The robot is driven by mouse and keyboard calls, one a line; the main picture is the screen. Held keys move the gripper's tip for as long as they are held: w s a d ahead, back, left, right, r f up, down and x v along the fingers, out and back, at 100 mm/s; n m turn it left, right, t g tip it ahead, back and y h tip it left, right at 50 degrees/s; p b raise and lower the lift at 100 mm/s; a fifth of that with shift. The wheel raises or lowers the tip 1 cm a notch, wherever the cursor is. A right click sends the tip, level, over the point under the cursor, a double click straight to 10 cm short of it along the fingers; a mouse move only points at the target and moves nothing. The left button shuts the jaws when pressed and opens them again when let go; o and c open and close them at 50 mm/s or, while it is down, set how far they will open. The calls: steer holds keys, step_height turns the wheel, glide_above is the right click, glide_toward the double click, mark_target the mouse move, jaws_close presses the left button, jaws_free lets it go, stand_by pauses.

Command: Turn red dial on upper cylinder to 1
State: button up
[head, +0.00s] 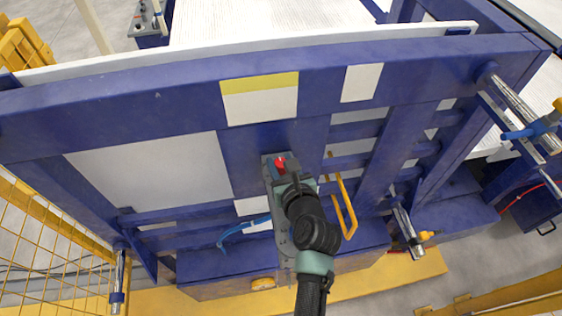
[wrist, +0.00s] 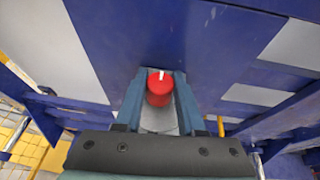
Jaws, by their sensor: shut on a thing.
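The red dial (wrist: 159,90) sits between the two fingers of my gripper (wrist: 160,98) in the wrist view, with a white mark at its top edge. The fingers flank the dial on its left and right and are shut on it. In the head view the red dial (head: 280,165) shows as a small red spot on a grey panel (head: 281,232) fixed to the blue frame. My gripper (head: 285,172) reaches it from below, and my arm covers much of the panel. No numbers around the dial can be read.
A yellow curved handle (head: 345,205) stands close to the right of my arm. A blue hose (head: 232,232) lies to the left. Metal cylinders (head: 407,230) with blue and orange fittings are at the right. A yellow mesh fence (head: 50,260) is at the lower left.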

jaws_close()
steer(key=shift+d+f+n+g+y+b, duration=0.1)
steer(key=shift+n+g+y+b, duration=0.3)
steer(key=shift+n+y+b, duration=0.55)
steer(key=n+g+y+b, duration=0.1)
steer(key=n+g+y, duration=0.1)
steer(key=n+y, duration=0.2)
steer(key=shift+w+g, duration=0.1)
steer(key=shift+g, duration=0.2)
steer(key=n+g+y+b, duration=0.2)
steer(key=n+g, duration=0.1)
steer(key=shift+f+n+y+b, duration=0.1)
steer(key=shift+n+y+b, duration=0.15)
steer(key=shift+b, duration=0.15)
steer(key=n+g+y+b, duration=0.1)
steer(key=n+g+b, duration=0.2)
steer(key=b, duration=0.3)
steer(key=shift+f+n+g, duration=0.1)
steer(key=shift+n+g, duration=0.2)
steer(key=shift+g, duration=0.4)
steer(key=n+g+b, duration=0.1)
steer(key=b, duration=0.2)
steer(key=shift+r+n+g+b, duration=0.2)
steer(key=shift+n+g+b, duration=0.75)
steer(key=shift+b, duration=0.9)
